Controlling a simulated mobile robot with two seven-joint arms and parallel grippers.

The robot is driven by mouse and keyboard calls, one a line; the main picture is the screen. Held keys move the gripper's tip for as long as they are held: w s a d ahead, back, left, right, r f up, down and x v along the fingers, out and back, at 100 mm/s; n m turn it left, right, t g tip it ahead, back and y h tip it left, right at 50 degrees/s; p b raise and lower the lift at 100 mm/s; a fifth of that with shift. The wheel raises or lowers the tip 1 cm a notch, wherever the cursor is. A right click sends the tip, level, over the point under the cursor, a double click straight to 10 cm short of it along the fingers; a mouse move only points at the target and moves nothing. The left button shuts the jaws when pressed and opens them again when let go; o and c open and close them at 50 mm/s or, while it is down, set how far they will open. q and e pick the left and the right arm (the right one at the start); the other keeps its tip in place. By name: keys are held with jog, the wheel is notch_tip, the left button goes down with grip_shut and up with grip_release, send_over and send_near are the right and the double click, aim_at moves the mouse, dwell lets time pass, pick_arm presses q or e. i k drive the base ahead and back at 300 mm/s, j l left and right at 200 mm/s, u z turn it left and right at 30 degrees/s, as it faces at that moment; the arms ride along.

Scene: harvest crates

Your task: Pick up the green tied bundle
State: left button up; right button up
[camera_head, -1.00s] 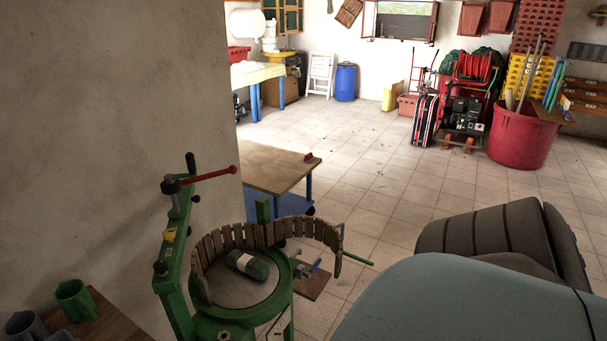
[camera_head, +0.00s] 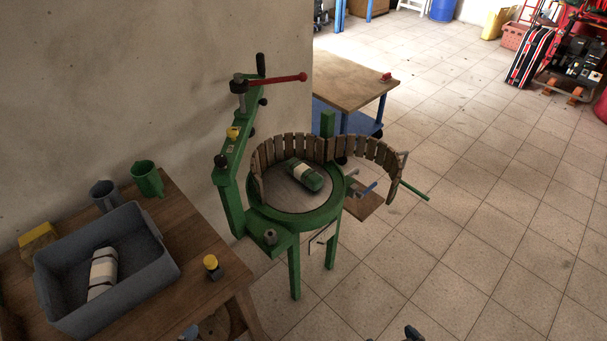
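The green tied bundle (camera_head: 305,175) is a dark green roll with a pale band around it. It lies on the round plate of a green press (camera_head: 258,215), inside an open ring of wooden slats (camera_head: 290,147). Nothing is touching it from above. Neither of my grippers can be made out in the head view. A small dark part (camera_head: 413,333) shows at the bottom edge, too cut off to identify.
A wooden table (camera_head: 200,225) at left holds a grey crate (camera_head: 165,262) with a white bundle (camera_head: 102,272), a green jug (camera_head: 147,179), a grey cup (camera_head: 104,195) and a yellow-topped item (camera_head: 211,266). A trolley (camera_head: 355,80) stands behind.

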aim_at(302, 172)
jog(key=u, duration=0.75)
jog(key=i+l+u, duration=0.1)
jog(key=l+u, duration=1.05)
jog(key=l, duration=1.2)
jog(key=k, duration=0.05)
